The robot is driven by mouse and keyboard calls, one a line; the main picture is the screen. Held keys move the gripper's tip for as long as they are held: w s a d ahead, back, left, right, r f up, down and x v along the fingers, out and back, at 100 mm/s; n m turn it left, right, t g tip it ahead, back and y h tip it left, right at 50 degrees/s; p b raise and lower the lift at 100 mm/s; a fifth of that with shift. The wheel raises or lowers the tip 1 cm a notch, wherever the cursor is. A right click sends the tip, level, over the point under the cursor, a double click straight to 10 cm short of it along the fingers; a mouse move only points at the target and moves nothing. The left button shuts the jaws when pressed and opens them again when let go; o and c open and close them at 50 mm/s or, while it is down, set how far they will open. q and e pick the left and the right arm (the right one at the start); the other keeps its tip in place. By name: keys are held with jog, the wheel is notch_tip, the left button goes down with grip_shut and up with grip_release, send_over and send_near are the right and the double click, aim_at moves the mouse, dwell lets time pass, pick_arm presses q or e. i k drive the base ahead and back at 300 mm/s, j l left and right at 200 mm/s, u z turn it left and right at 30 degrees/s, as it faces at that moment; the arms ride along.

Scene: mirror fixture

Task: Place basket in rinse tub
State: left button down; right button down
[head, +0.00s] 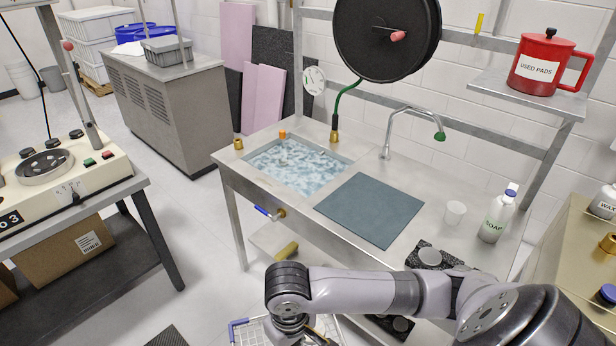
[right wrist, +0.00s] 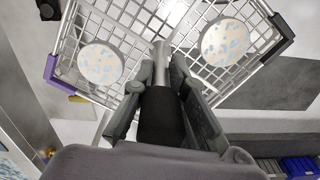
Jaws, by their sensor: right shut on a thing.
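The rinse tub (head: 322,152) is a rectangular basin with rippling water, set in the left part of the steel bench. The wire basket (head: 250,330) is low at the bottom edge of the head view, in front of the bench and partly hidden by my right arm. In the right wrist view the basket (right wrist: 150,22) shows purple and black corners and holds two round speckled discs (right wrist: 101,62). My right gripper (right wrist: 162,78) is shut on the basket's upright handle (right wrist: 161,110), which has a dark grip. My left gripper is not in view.
A dark mat (head: 370,209) lies right of the tub. A curved faucet (head: 405,110), a white cup (head: 455,212) and a soap bottle (head: 497,215) stand on the bench. A blue-handled valve (head: 268,213) sticks out from its front. A hose reel (head: 388,35) hangs above.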

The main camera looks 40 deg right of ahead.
aim_at(306, 190)
jog(key=i+j+z, duration=0.2)
jog(key=i+z, duration=0.25)
jog(key=i+j+z, duration=0.35)
jog(key=i+z, duration=0.15)
jog(key=i+j+z, duration=0.45)
jog(key=k, duration=0.1)
